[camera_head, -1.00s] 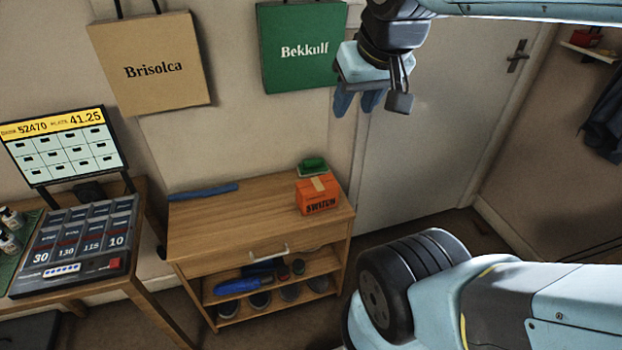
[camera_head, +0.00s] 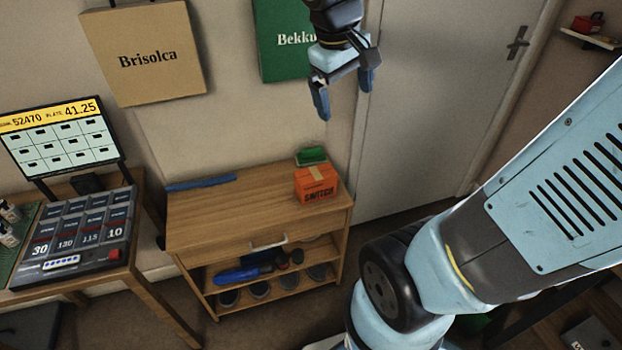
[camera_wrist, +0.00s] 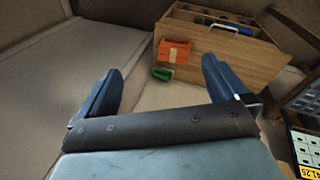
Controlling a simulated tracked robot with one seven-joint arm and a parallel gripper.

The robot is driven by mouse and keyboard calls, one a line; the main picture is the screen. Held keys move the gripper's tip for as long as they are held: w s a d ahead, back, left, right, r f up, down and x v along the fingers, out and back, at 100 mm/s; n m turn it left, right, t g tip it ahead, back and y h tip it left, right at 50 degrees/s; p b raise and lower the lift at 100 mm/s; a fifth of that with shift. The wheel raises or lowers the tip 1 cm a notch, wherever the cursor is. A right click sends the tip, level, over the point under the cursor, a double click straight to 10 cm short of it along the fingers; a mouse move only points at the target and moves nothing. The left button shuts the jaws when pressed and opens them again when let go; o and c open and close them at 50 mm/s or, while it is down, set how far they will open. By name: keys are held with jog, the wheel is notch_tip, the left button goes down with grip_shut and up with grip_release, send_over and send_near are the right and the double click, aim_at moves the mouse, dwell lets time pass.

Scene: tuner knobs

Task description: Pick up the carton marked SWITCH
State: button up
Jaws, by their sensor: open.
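The orange carton marked SWITCH (camera_head: 316,183) sits upright on the right part of the wooden cabinet top, with tan tape over it. In the wrist view the carton (camera_wrist: 174,52) shows beyond my fingers, between them and left of centre. My gripper (camera_head: 344,98) hangs above the cabinet, in front of the wall and door, well apart from the carton. Its blue fingers are spread wide with nothing between them, as the wrist view also shows (camera_wrist: 163,86).
A green object (camera_head: 311,155) lies right behind the carton. A blue bar (camera_head: 200,182) lies along the cabinet's back left edge. The wooden cabinet (camera_head: 235,218) has a clear middle top and filled lower shelves. A desk with a keypad device (camera_head: 82,238) stands at left.

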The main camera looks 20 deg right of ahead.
jog(key=w+a+f+n+g+h, duration=0.2)
jog(key=w+f+n+h, duration=0.15)
jog(key=w+f, duration=0.35)
jog(key=w+a+f+n+g+h, duration=0.1)
jog(key=w+a+f+n+h, duration=0.25)
jog(key=w+f, duration=0.3)
jog(key=n+t+h, duration=0.3)
jog(key=n+h, duration=0.1)
jog(key=n, duration=0.4)
send_near(309, 174)
jog(key=x, duration=0.5)
jog(key=shift+s+d+f, duration=0.15)
jog(key=shift+s+f, duration=0.1)
jog(key=shift+f, duration=0.15)
jog(key=shift+r+x, duration=0.1)
jog(key=shift+x, duration=1.25)
jog(key=shift+r+x, duration=0.15)
jog(key=shift+x, duration=1.25)
jog(key=shift+w, duration=0.2)
jog(key=c, duration=1)
